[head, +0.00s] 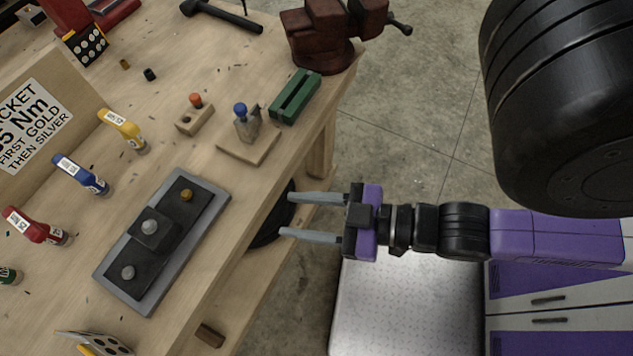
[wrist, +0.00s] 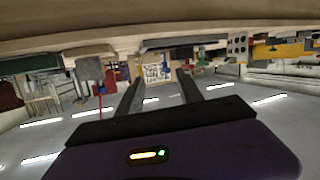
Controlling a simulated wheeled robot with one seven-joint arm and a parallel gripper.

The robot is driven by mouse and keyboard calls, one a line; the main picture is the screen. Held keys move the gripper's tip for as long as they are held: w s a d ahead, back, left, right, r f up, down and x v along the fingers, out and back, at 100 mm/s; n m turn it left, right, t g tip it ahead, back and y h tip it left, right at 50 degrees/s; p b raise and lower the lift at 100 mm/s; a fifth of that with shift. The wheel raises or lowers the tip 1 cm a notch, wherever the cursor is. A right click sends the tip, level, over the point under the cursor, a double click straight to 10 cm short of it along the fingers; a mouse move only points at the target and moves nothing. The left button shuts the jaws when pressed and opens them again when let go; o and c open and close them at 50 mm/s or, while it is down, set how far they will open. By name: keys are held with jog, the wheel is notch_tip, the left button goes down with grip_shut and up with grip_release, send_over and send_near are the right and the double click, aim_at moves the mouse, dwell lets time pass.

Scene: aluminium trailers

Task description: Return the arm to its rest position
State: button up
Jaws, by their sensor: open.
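My gripper (head: 287,216) is in the head view, just off the right edge of the workbench (head: 215,262). Its two grey fingers are parallel, apart and empty, pointing left toward the bench. The fingers also show in the wrist view (wrist: 159,84), with nothing between them. My purple and black arm reaches in from the right. The fingers touch nothing that I can see.
A grey-framed tray (head: 213,190) with bolts lies near the bench edge. A wooden block with a blue-topped piece (head: 240,110), a green block (head: 295,96) and a red vise (head: 322,30) stand farther back. Coloured bottles (head: 125,128) line the left. Concrete floor (head: 430,110) is open behind my arm.

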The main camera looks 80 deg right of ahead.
jog(key=shift+s+a+r+m, duration=0.15)
jog(key=shift+s+a+m, duration=0.15)
jog(key=shift+s, duration=0.4)
jog(key=shift+s+a+r+m, duration=0.2)
jog(key=shift+s+a, duration=0.2)
jog(key=shift+s, duration=0.3)
